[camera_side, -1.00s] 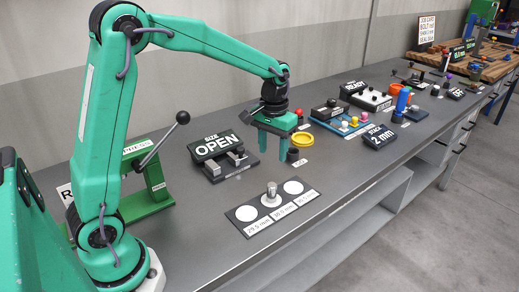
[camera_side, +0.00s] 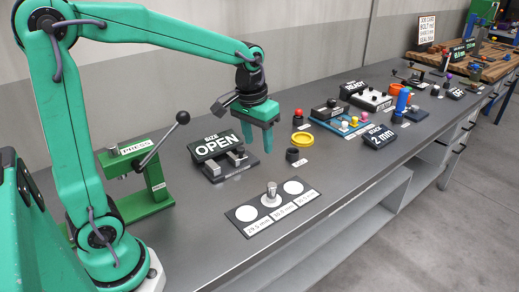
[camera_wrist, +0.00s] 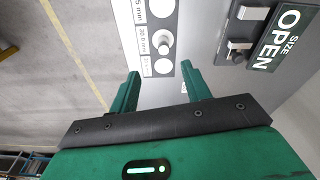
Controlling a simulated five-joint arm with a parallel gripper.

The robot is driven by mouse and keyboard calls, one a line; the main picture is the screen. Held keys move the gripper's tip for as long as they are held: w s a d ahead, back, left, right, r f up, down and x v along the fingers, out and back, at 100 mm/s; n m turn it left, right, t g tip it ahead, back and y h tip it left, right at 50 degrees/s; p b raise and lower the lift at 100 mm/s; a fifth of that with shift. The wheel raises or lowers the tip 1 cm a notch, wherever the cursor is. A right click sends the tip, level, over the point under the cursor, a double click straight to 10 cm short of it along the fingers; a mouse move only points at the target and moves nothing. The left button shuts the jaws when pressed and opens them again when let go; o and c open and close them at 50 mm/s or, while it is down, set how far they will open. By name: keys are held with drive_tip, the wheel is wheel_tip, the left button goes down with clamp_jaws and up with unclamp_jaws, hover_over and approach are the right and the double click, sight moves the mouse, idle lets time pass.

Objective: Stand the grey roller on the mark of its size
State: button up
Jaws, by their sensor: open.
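The grey roller (camera_side: 271,190) stands upright on the middle white mark of a dark plate (camera_side: 238,228) with three round marks. The labels read about 29.5, 30.0 and 30.5 mm, and the middle one appears to be 30.0 mm. The roller also shows in the wrist view (camera_wrist: 164,48), beyond the fingertips and between their lines. My gripper (camera_side: 258,155) is open and empty, in the air behind the plate, apart from the roller. Its fingers also show spread in the wrist view (camera_wrist: 160,72).
A size gauge (camera_side: 225,160) with an "OPEN" sign stands close left of my gripper. A dark round piece (camera_side: 292,155) and a yellow ring (camera_side: 302,138) lie to the right. A green press (camera_side: 140,180) stands at left. The table front around the mark plate is clear.

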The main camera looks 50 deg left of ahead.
drive_tip(key=s+r+m+t, duration=0.1)
drive_tip(key=s+t, duration=0.1)
drive_tip(key=s, duration=0.6)
drive_tip(key=s+d+r+m+t, duration=0.1)
drive_tip(key=s+r+t, duration=0.1)
drive_tip(key=s, duration=0.6)
drive_tip(key=shift+d, duration=0.3)
idle(0.5)
